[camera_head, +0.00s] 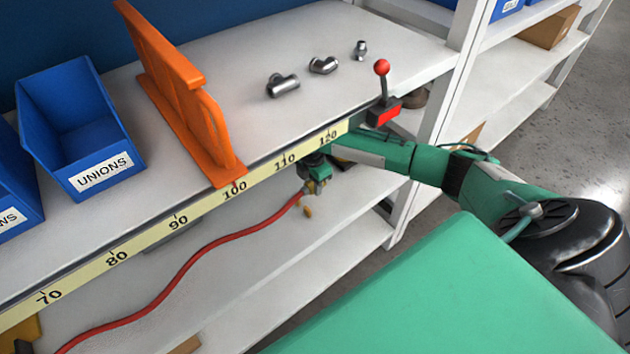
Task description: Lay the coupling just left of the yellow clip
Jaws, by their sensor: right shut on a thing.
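My right gripper (312,172) hangs below the front edge of the upper shelf. It is shut on the brass-coloured coupling (317,187) at the end of a red hose (215,243). The fingers and the shelf edge partly hide the coupling. A small orange-yellow piece (308,211) shows just below the coupling; I cannot tell whether it is the yellow clip. A yellow thing (22,332) shows at the lower left corner, mostly cut off and unclear. My left gripper is not in view.
A yellow ruler strip (205,207) runs along the upper shelf's edge. An orange bracket (175,90), blue bins such as the UNIONS bin (75,130), metal fittings (283,84) and a red-knobbed lever (382,85) stand above. The lower shelf (270,255) is largely clear beside the hose.

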